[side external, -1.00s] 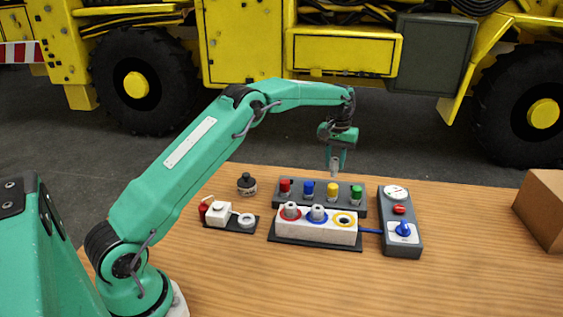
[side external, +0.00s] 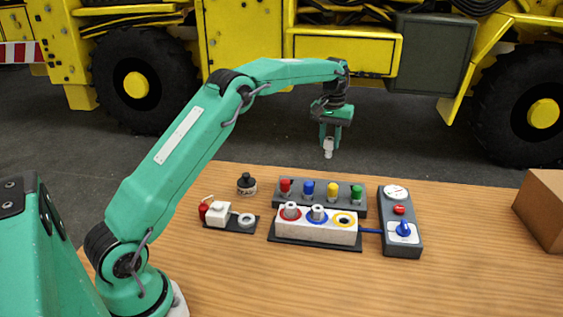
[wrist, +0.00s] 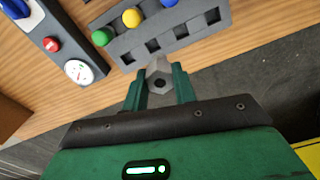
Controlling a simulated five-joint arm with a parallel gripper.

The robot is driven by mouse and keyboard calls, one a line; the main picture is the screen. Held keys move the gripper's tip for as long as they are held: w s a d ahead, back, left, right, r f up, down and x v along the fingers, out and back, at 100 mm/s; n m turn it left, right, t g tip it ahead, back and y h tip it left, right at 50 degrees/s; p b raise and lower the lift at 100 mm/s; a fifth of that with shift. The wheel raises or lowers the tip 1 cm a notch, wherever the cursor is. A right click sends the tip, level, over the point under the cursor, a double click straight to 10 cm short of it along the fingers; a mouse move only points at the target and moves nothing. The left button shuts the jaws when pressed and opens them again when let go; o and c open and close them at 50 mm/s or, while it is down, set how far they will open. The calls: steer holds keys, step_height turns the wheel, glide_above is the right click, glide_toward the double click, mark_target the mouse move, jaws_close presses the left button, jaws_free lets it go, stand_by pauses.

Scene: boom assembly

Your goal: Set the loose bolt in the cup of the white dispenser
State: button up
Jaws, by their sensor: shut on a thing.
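My gripper (side external: 330,140) is shut on the grey metal bolt (side external: 328,154) and holds it in the air above and behind the table's fixtures. In the wrist view the bolt (wrist: 158,80) sits between the two green fingers, its end with a dark hole showing. The white dispenser (side external: 218,213) stands at the left of the table on a dark plate, with a red part at its left side. A pale ring-shaped cup (side external: 247,221) lies on the same plate, to the right of the white body. The gripper is well above and to the right of it.
A dark rack (side external: 320,191) holds red, blue, yellow and green knobs. In front, a white block (side external: 325,235) has red, blue and yellow rings, with grey pieces in the red and blue ones. A gauge box (side external: 401,232), a small black pot (side external: 247,184) and a carton (side external: 545,205) also stand there.

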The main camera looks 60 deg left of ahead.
steer(key=s+a, duration=0.2)
steer(key=s, duration=2.5)
steer(key=shift+s+f, duration=0.2)
steer(key=shift+f, duration=2.65)
steer(key=shift+f, duration=0.1)
steer(key=shift+f, duration=2.3)
steer(key=shift+f, duration=1.1)
steer(key=o, duration=1)
